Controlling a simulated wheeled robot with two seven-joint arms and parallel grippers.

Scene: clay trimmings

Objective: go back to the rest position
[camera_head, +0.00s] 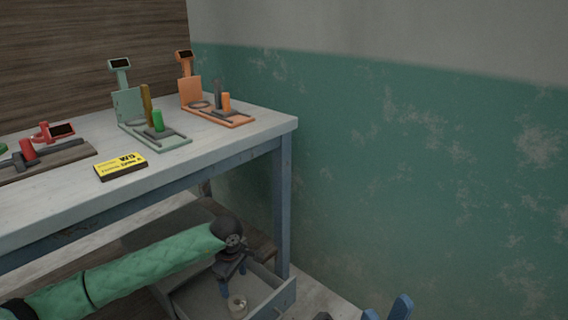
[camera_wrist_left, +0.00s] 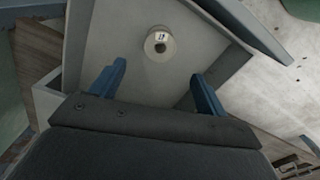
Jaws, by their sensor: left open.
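My left gripper (camera_head: 230,270) reaches in from the left under the bench and hangs over an open grey drawer (camera_head: 285,297). In the left wrist view its two blue fingers (camera_wrist_left: 158,88) are apart with nothing between them. A small pale round piece with a dark centre and a tiny label (camera_head: 238,306) lies on the drawer floor, apart from the fingers. It also shows in the left wrist view (camera_wrist_left: 160,44), beyond the fingertips. Of my right gripper (camera_head: 388,311) only blue parts show at the bottom edge; the rest is cut off.
The bench (camera_head: 220,151) stands above my left arm, its leg (camera_head: 282,210) close to the drawer. On it are a green stand (camera_head: 128,104), an orange stand (camera_head: 190,90), a red device (camera_head: 45,135) and a yellow-black box (camera_head: 121,166). A green wall (camera_head: 430,170) bounds the right.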

